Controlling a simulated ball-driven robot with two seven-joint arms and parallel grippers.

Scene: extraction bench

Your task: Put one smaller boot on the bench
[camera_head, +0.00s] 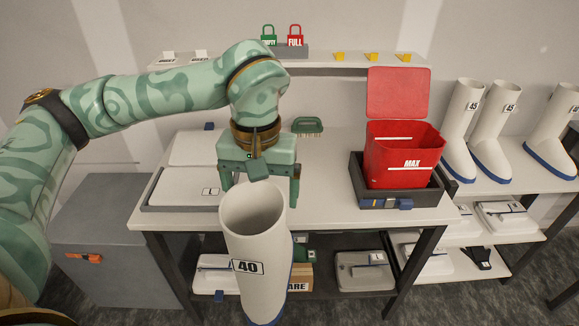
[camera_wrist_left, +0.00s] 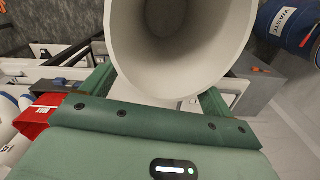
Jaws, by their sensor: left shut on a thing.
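A white boot (camera_head: 254,255) marked 40, with a blue sole, is upright and slightly tilted in front of the bench (camera_head: 330,222). My left gripper (camera_head: 259,190) is shut on the upper shaft of this boot, with a finger on each side. In the left wrist view the open mouth of the boot (camera_wrist_left: 180,50) fills the space between the fingers. The boot hides part of the bench's front edge and lower shelf. Several white boots marked 45 (camera_head: 490,130) stand on the right-hand bench. My right gripper is not in view.
A red MAX bin (camera_head: 403,157) with a raised lid sits in a dark tray (camera_head: 398,207) on the bench. White lidded trays (camera_head: 186,185) lie at its left, and a green brush (camera_head: 307,125) behind. Bare bench top shows between boot and bin. A grey cabinet (camera_head: 110,230) stands left.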

